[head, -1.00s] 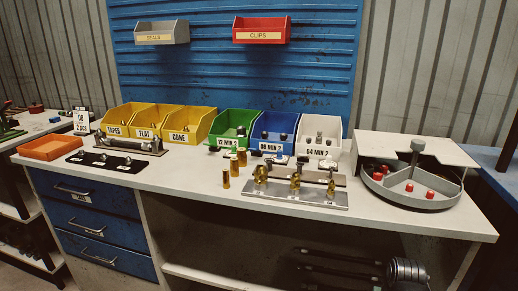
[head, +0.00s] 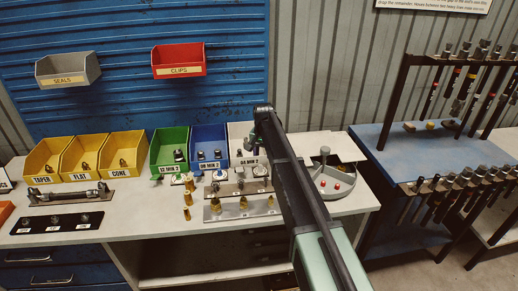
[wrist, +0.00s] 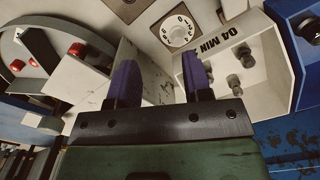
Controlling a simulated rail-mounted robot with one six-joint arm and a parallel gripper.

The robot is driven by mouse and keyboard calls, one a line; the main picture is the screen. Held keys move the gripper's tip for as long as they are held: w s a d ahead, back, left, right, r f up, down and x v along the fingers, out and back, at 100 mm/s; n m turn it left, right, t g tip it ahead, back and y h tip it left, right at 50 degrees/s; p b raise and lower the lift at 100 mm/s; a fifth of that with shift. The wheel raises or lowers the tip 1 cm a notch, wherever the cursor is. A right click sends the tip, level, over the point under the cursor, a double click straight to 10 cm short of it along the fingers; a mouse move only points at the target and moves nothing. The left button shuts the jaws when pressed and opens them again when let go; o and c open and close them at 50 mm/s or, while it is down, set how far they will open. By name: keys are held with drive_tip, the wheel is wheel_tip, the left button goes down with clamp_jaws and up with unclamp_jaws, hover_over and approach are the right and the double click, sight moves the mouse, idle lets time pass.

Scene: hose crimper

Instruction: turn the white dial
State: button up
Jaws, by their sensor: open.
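The white dial (wrist: 178,30) shows in the wrist view as a pale round face with dark numbers on a square plate, beside the front of the white bin (wrist: 235,65). In the head view a small pale dial (head: 260,171) sits on the bench in front of that bin; its numbers are too small to read. My gripper (wrist: 159,78) is open and empty, with purple fingers. The dial shows beyond the fingertips, nearer the right one, and the fingers appear apart from it. In the head view my gripper (head: 252,145) is over the white bin's front, partly hidden by my arm.
A round divided tray (head: 331,184) with red caps lies to the right. Green (head: 168,150) and blue (head: 208,146) bins stand left of the white bin. A metal plate with brass fittings (head: 240,209) lies in front. A hose rack (head: 450,110) stands far right.

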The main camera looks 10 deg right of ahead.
drive_tip(key=m, duration=0.1)
approach(260, 166)
drive_tip(key=shift+w+d+b, duration=0.2)
drive_tip(key=shift+w+b, duration=0.05)
drive_tip(key=shift+b, duration=0.15)
wheel_tip(260, 166, down, 10)
drive_tip(key=b, duration=1)
drive_tip(key=shift+f, duration=0.25)
drive_tip(key=shift+r, duration=0.15)
clamp_jaws()
